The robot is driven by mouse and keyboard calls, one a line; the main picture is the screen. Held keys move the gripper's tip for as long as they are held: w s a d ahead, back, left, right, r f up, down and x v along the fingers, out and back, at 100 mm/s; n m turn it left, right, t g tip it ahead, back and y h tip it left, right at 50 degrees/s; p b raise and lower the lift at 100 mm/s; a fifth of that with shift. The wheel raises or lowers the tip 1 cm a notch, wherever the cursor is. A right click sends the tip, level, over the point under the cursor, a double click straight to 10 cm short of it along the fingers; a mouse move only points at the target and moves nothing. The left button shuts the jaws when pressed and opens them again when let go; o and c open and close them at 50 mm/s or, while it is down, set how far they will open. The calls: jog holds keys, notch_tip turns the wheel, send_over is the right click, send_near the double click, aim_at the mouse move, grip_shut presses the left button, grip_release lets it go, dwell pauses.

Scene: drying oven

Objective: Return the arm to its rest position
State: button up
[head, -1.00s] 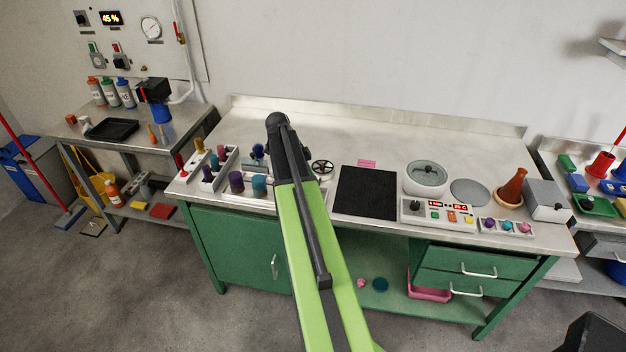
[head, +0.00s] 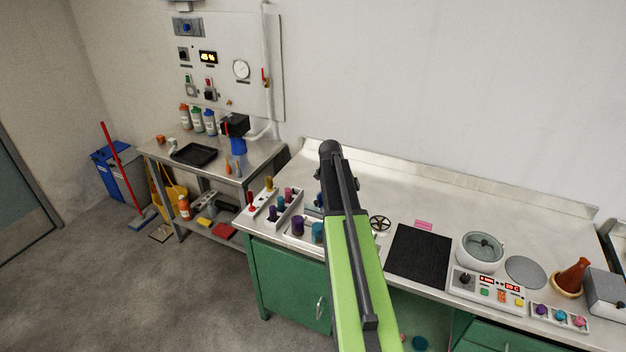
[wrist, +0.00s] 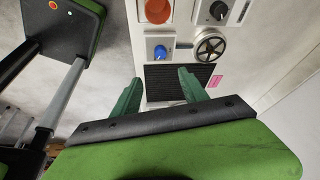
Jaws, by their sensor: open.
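My green and black arm (head: 355,265) reaches up from the bottom over the workbench (head: 460,190) in the head view. Its far end hides what lies behind it, and my gripper's fingers are hidden there. In the wrist view my gripper (wrist: 158,92) shows two dark green fingers standing apart, with nothing between them that I can see held. Beyond the fingertips lies a black ribbed panel (wrist: 165,74). A blue knob (wrist: 160,52) is just above it in the picture.
A black mat (head: 420,255), a handwheel (head: 380,222), a white pot (head: 480,252) and a control box (head: 487,290) stand on the bench. Coloured bottles (head: 298,227) stand left of my arm. The bench's back strip is clear. A side table (head: 225,160) stands at the left.

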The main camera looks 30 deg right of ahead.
jog(key=w+a+f+n+t+b, duration=0.1)
jog(key=w+a+f+n+b, duration=0.15)
jog(key=a, duration=0.95)
jog(key=w+a+f+n+t+b, duration=0.1)
jog(key=w+a+f+n+b, duration=0.2)
jog(key=a, duration=1)
jog(key=s+a+f+n+y, duration=0.1)
jog(key=s+a+n, duration=0.1)
jog(key=a+n, duration=0.3)
jog(key=s+a+f+n+y+b, duration=0.1)
jog(key=s+a+n, duration=0.2)
jog(key=a+n, duration=0.3)
jog(key=s+a+f+n+t+y, duration=0.1)
jog(key=s+a+n, duration=0.2)
jog(key=a+n, duration=0.3)
jog(key=n, duration=0.4)
jog(key=shift+s+a+f+b, duration=0.15)
jog(key=shift+f+b, duration=0.1)
jog(key=shift+b, duration=0.05)
